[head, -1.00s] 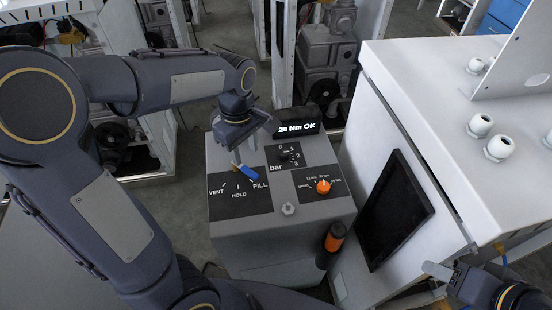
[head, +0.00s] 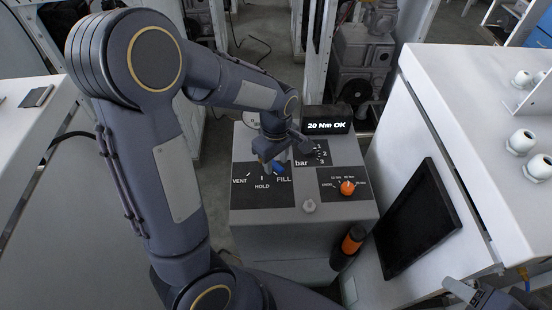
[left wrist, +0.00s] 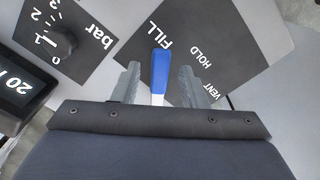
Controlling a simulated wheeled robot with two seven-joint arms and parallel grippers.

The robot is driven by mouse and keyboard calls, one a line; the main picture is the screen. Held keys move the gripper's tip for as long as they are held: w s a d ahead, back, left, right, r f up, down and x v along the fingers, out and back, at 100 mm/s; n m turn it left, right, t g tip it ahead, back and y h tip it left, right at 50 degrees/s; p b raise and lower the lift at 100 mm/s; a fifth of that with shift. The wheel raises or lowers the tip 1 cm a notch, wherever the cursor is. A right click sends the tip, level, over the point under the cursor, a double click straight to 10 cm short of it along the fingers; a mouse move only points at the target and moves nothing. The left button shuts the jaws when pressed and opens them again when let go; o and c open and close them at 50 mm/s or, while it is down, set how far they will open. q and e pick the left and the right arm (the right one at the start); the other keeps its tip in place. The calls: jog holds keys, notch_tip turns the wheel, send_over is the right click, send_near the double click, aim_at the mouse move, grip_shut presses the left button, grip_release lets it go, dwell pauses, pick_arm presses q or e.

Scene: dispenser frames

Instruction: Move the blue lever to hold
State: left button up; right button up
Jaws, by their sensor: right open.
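The blue lever (head: 279,169) is on the black VENT/HOLD/FILL plate (head: 245,198) of the grey dispenser and leans toward FILL. In the left wrist view the blue lever (left wrist: 160,70) has a white stem and stands beside the FILL label. My left gripper (head: 268,165) is at the lever and partly hides it in the head view. In the left wrist view its two fingers (left wrist: 159,84) are open, one on each side of the lever, with a gap on both sides. My right gripper (head: 462,290) is open at the lower right, partly cut off and far from the lever.
A pressure knob (head: 307,147), an orange torque knob (head: 348,187) and a display reading "20 Nm OK" (head: 326,126) share the dispenser top. An orange-and-black tool (head: 350,243) is at its front. A white cabinet with a dark screen (head: 415,220) stands close on the right.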

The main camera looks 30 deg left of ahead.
pick_arm(q)
grip_shut()
jog(key=shift+s, duration=0.15)
jog(key=s+m, duration=0.1)
jog(key=m, duration=0.1)
jog(key=a+m, duration=0.1)
jog(key=m, duration=0.1)
jog(key=shift+s+a, duration=0.1)
jog(key=shift+s, duration=0.3)
jog(key=shift+s+a+m, duration=0.3)
jog(key=shift+a+m, duration=0.05)
jog(key=shift+m, duration=0.6)
jog(key=shift+s+a+m, duration=0.25)
jog(key=shift+a+m, duration=0.1)
jog(key=shift+m, duration=0.6)
jog(key=shift+r, duration=0.1)
jog(key=shift+o, duration=0.4)
grip_release()
